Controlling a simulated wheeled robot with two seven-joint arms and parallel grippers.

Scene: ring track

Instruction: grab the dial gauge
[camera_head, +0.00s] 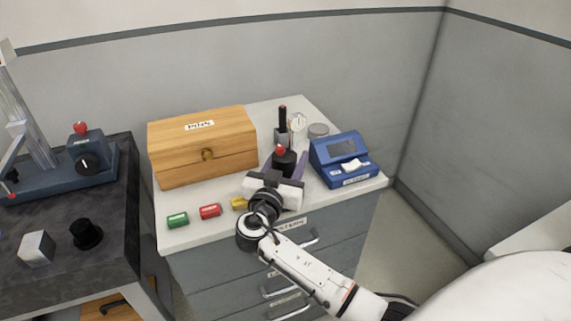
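The dial gauge (298,122), with a small round white face, is at the back of the white cabinet top, next to a dark upright stand (282,128). Its lower part is partly hidden. My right gripper (274,188) is over the front middle of the cabinet top, nearer to me than the gauge and apart from it. I see it from behind, and its fingertips are hidden, so its opening does not show. My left gripper is not in view.
A dark red-topped object (283,158) stands just beyond my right gripper. A wooden box (202,147) is left, a blue device (343,159) right, a grey round tin (318,130) behind. Green (177,220), red (210,211) and yellow (239,203) blocks lie along the front edge.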

